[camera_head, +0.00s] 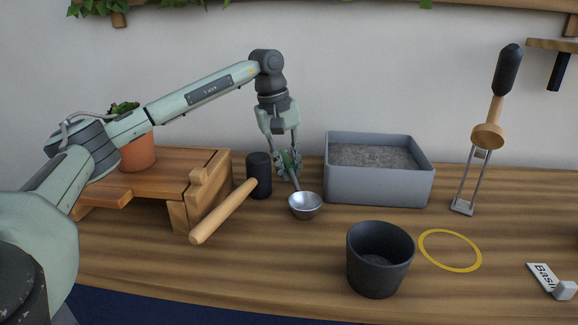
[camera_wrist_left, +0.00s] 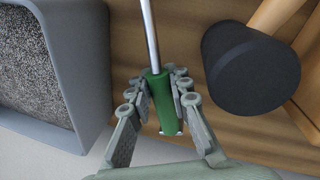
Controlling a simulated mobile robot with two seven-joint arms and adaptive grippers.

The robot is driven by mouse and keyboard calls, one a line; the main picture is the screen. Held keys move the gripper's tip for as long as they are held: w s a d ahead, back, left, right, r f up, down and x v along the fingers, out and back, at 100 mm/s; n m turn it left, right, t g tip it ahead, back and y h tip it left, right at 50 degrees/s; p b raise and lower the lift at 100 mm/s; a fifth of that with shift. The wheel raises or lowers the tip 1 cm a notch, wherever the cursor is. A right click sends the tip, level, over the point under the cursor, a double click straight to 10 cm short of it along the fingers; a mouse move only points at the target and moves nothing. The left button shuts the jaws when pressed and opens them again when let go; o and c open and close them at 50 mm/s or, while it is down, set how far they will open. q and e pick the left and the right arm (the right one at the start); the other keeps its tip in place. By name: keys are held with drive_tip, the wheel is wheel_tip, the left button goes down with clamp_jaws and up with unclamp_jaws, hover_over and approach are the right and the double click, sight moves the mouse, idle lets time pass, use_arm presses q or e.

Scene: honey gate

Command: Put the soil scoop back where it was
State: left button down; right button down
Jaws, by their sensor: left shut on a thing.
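The soil scoop (camera_head: 305,206) has a round metal bowl and a green handle, and the bowl is low over or on the table left of the soil bin; I cannot tell if it touches. My left gripper (camera_head: 289,163) is shut on its green handle. In the left wrist view the gripper (camera_wrist_left: 160,100) closes around the green handle (camera_wrist_left: 161,98), and the metal shaft runs up out of the frame. The bowl is outside that view. My right gripper is not in view.
A grey bin of soil (camera_head: 380,187) stands right of the scoop. A mallet with a black head (camera_head: 259,175) is close on its left, by a wooden bench (camera_head: 150,185). A black pot (camera_head: 379,260), yellow ring (camera_head: 450,251), label (camera_head: 543,277) and upright stand-held tool (camera_head: 488,135) are to the right.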

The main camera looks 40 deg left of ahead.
use_arm(q)
drive_tip(key=c, duration=1.3)
unclamp_jaws()
drive_tip(key=r, duration=0.4)
drive_tip(key=s+a+r, duration=0.1)
drive_tip(key=r, duration=0.3)
drive_tip(key=s+r, duration=0.1)
drive_tip(key=r, duration=0.2)
drive_tip(key=shift+a+r, duration=0.15)
drive_tip(key=shift+r, duration=0.25)
